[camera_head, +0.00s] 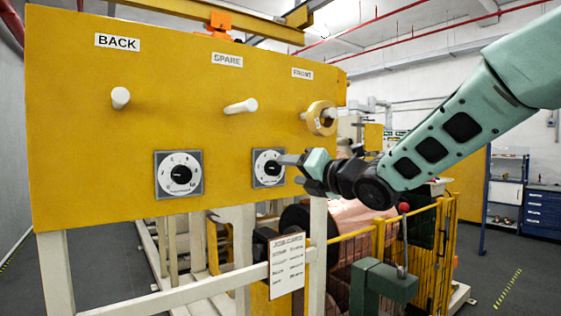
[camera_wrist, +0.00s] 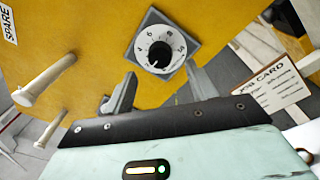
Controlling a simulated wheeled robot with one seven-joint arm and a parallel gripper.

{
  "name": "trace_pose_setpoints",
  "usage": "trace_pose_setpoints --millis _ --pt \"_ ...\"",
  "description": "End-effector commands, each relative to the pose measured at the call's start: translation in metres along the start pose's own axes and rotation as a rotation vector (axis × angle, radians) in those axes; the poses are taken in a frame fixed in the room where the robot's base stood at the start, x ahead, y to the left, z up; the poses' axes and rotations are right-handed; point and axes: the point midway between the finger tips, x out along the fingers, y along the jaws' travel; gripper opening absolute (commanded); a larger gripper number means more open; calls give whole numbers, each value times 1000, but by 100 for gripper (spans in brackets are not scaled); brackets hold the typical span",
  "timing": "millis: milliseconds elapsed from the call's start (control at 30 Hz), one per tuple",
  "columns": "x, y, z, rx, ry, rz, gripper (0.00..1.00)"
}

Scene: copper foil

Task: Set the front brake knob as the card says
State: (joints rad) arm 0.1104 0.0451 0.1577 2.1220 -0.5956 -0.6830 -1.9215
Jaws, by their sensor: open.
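Two square dials with black knobs are on the yellow panel. The right dial (camera_head: 268,168), by the FRONT side, shows in the wrist view (camera_wrist: 160,52) with a numbered white face; its knob's pointer seems to face the lower left there, but the exact number is unclear. The left dial (camera_head: 180,174) sits nearer BACK. My gripper (camera_head: 291,169) is open and empty just right of the right dial; in the wrist view its fingers (camera_wrist: 160,74) are spread below the dial, apart from the knob. The job card (camera_head: 287,265) hangs below the panel; its lines are too small to read.
Pegs stick out under the BACK (camera_head: 117,42), SPARE (camera_head: 227,60) and FRONT (camera_head: 302,73) signs. A yellow roll (camera_head: 322,117) hangs on the FRONT peg. The SPARE peg (camera_wrist: 45,82) is left of my gripper in the wrist view. A yellow fence (camera_head: 420,250) stands below my arm.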

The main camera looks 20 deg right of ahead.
Motion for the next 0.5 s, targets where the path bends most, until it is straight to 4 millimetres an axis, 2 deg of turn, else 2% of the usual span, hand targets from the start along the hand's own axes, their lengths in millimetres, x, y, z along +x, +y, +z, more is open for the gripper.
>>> trace_pose_setpoints --millis 33,200,500 --pt "10 2 3 3 2 0 57" --pt "36 2 2 2 2 0 57" --pt "53 0 1 0 -1 1 57"
